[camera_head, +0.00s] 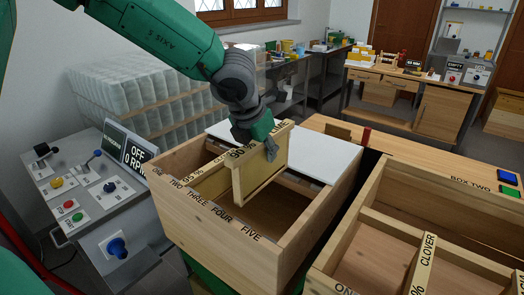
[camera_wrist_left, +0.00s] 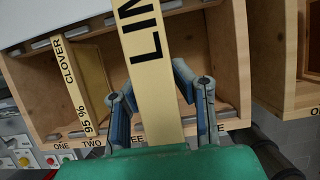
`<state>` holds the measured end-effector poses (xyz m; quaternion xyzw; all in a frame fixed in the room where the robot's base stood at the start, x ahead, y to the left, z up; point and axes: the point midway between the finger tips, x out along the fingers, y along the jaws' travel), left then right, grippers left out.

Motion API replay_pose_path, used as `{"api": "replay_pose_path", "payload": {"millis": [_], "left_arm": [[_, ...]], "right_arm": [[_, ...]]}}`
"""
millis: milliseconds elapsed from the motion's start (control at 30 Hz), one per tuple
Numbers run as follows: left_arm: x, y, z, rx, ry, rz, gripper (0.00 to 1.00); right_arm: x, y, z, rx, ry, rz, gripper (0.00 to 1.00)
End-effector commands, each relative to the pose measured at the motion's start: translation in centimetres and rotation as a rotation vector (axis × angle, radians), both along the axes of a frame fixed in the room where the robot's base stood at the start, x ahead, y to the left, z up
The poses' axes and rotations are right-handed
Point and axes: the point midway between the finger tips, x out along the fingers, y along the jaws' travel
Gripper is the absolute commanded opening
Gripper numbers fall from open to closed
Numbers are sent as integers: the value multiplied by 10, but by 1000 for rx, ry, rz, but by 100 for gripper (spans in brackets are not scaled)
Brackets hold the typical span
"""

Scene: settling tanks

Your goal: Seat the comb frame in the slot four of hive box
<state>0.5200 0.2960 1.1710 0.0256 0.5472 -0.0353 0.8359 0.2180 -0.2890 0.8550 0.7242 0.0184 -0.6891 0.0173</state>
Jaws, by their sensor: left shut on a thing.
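The comb frame (camera_head: 262,168) is a pale wooden frame with dark lettering on its top bar, partly readable as LIME. My left gripper (camera_head: 262,146) is shut on that top bar. In the left wrist view the bar (camera_wrist_left: 146,70) runs between the two fingers (camera_wrist_left: 160,105). The frame hangs upright over the open hive box (camera_head: 313,232); how far its lower edge is inside, I cannot tell. The front rim is lettered ONE to FIVE. A 95 % CLOVER frame (camera_wrist_left: 70,75) sits in this box near the TWO mark, left of the held frame. My right gripper is not in view.
A second box (camera_head: 340,259), near the BOX TWO lettering, stands at the right with a CLOVER frame (camera_head: 421,266) in it. A control panel (camera_head: 95,190) is at the left. Benches stand farther back.

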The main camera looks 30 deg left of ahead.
Motion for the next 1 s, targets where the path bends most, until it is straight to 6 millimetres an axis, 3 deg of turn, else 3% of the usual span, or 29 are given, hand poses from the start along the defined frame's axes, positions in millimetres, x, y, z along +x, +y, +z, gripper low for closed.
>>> {"api": "replay_pose_path", "payload": {"millis": [667, 1000], "left_arm": [[-1, -15, 2, 11, -3, 0, 0], [0, -6, 1, 2, -3, 1, 0]], "right_arm": [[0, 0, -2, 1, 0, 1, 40], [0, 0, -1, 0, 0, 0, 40]]}}
